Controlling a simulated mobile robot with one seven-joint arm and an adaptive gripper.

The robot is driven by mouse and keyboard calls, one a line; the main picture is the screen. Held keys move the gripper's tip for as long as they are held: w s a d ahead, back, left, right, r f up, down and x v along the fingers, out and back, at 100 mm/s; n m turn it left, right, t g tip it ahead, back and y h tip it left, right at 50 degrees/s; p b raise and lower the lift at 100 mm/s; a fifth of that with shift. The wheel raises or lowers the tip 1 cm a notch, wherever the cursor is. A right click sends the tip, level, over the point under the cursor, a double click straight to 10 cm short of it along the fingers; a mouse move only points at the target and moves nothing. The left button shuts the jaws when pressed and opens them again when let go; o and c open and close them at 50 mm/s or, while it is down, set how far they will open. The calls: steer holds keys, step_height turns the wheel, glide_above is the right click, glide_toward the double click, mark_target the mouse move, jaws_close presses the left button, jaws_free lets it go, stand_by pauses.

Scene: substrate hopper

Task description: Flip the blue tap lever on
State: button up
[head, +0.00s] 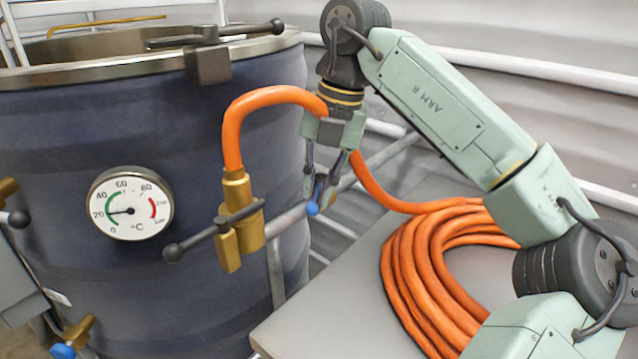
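A brass tap (77,332) with a blue knob (63,351) sits low at the bottom left, partly cut off by the picture edge. My gripper (319,188) points down beside the right side of the dark blue vessel (190,240), in front of a grey pipe. A small blue ball (312,208) shows right at my fingertips; I cannot tell whether it is on a lever or whether my fingers touch it. The fingers are small here, and their gap is unclear. My gripper is far to the right of and above the bottom-left tap.
A brass valve (240,222) with a black-knobbed lever hangs on an orange hose (262,98) left of my gripper. The hose coil (430,270) lies on a grey table (330,320). A dial thermometer (130,203) is on the vessel, and a clamp handle (208,62) at its rim.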

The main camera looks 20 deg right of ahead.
jaws_close()
stand_by(0.3)
